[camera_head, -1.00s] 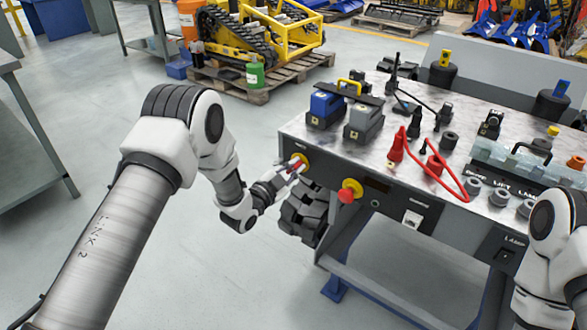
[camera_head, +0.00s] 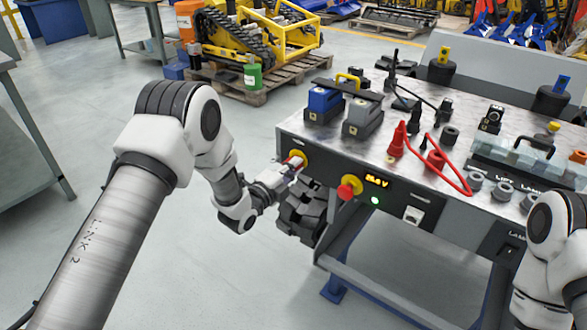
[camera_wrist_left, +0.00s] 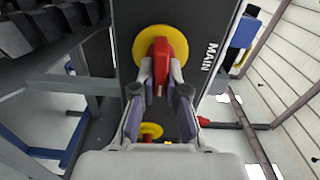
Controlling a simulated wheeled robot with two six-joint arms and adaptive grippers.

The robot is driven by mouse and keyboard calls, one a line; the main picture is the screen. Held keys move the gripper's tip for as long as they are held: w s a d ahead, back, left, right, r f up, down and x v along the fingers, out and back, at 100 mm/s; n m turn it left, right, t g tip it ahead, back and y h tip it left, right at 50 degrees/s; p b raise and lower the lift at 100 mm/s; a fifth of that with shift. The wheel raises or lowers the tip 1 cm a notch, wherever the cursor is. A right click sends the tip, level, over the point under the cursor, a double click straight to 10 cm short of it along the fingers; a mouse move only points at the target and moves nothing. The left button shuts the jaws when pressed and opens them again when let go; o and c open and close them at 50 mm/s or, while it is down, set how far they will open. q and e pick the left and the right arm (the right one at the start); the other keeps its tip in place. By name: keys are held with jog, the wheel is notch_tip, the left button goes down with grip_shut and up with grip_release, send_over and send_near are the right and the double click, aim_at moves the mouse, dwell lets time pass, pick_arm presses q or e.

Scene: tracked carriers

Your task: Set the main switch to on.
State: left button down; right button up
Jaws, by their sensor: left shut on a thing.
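The main switch is a red handle on a yellow disc (camera_head: 299,157) at the left end of the bench's dark front panel. In the left wrist view the red handle (camera_wrist_left: 161,58) stands before the yellow disc (camera_wrist_left: 141,42), next to the lettering MAIN. The handle lies roughly in line with that lettering. My left gripper (camera_wrist_left: 161,78) is shut on the handle, one finger on each side; it also shows in the head view (camera_head: 289,168). My right gripper is out of view.
A red knob on a yellow base (camera_head: 347,190) juts from the panel right of the switch. Blue (camera_head: 323,103) and grey (camera_head: 362,117) blocks, a red cable (camera_head: 452,176) and several dark parts crowd the bench top. The floor left of the bench is open.

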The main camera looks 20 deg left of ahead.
pick_arm(q)
jog(key=shift+f+m, duration=0.1)
jog(key=shift+m, duration=0.3)
jog(key=c, duration=1.2)
grip_release()
jog(key=v, duration=1.2)
